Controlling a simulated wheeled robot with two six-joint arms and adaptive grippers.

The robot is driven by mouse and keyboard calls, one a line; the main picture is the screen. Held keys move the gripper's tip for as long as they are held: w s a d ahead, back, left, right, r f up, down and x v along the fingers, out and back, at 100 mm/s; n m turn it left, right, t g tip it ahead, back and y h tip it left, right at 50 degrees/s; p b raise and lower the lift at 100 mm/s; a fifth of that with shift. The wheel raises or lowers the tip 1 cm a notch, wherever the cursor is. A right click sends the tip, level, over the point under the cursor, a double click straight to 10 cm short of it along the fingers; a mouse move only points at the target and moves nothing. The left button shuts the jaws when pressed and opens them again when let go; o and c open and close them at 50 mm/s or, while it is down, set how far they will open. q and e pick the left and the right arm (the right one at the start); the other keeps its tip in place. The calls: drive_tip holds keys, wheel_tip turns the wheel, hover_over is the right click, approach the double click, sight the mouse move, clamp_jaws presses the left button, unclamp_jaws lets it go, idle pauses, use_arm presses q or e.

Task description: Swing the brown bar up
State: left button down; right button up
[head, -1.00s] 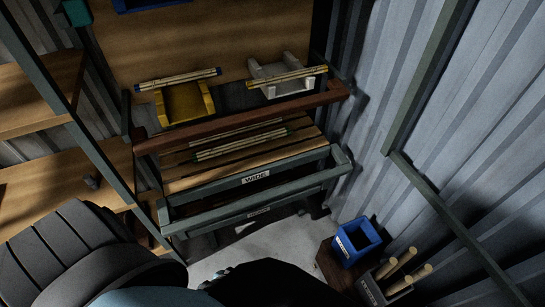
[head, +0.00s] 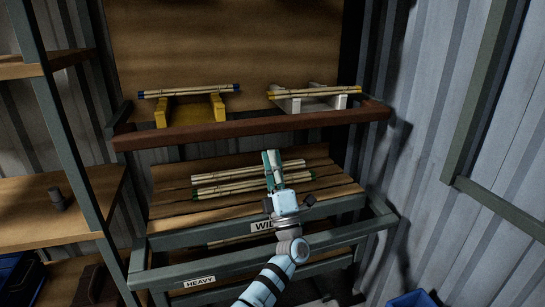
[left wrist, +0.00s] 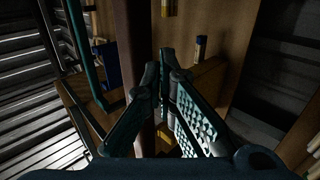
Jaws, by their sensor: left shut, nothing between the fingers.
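The brown bar (head: 235,129) runs level across the front of the upper shelf in the head view. In the left wrist view the brown bar (left wrist: 136,50) runs upright, passing behind my left finger. My left gripper (head: 270,158) is in front of the slatted rack, with its tips a little below the bar in the head picture. It is shut and empty. The left wrist view shows its fingertips (left wrist: 166,60) together just right of the bar; I cannot tell whether they touch it. My right gripper is not in view.
Above the bar, a yellow cradle (head: 190,108) and a white cradle (head: 315,103) carry rattan poles. Rattan poles (head: 225,186) lie on the slatted rack (head: 165,208) below. A grey frame (head: 200,265) labelled HEAVY stands in front. Shelves (head: 60,215) stand left, a metal wall right.

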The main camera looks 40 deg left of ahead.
sight(270, 133)
use_arm(q)
drive_tip(key=x, duration=0.3)
drive_tip(key=shift+w+a, duration=0.1)
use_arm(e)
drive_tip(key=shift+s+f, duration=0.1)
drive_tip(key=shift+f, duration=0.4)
use_arm(q)
drive_tip(key=shift+r, duration=0.1)
drive_tip(key=shift+w+a+r+p, duration=0.2)
drive_tip(key=shift+a+r+p, duration=0.1)
drive_tip(key=shift+r, duration=0.35)
drive_tip(key=shift+w+a+r+p, duration=0.2)
drive_tip(key=shift+r+p, duration=0.1)
drive_tip(key=shift+r, duration=0.35)
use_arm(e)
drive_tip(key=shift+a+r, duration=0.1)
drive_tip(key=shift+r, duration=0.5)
use_arm(q)
drive_tip(key=shift+r, duration=0.1)
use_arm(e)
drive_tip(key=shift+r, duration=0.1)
use_arm(q)
drive_tip(key=shift+s+d+r+p, duration=0.15)
drive_tip(key=shift+r+p, duration=0.3)
drive_tip(key=shift+p, duration=0.35)
drive_tip(key=shift+s+d+r+p, duration=0.1)
drive_tip(key=shift+d+r+p, duration=0.05)
drive_tip(key=shift+r+p, duration=0.25)
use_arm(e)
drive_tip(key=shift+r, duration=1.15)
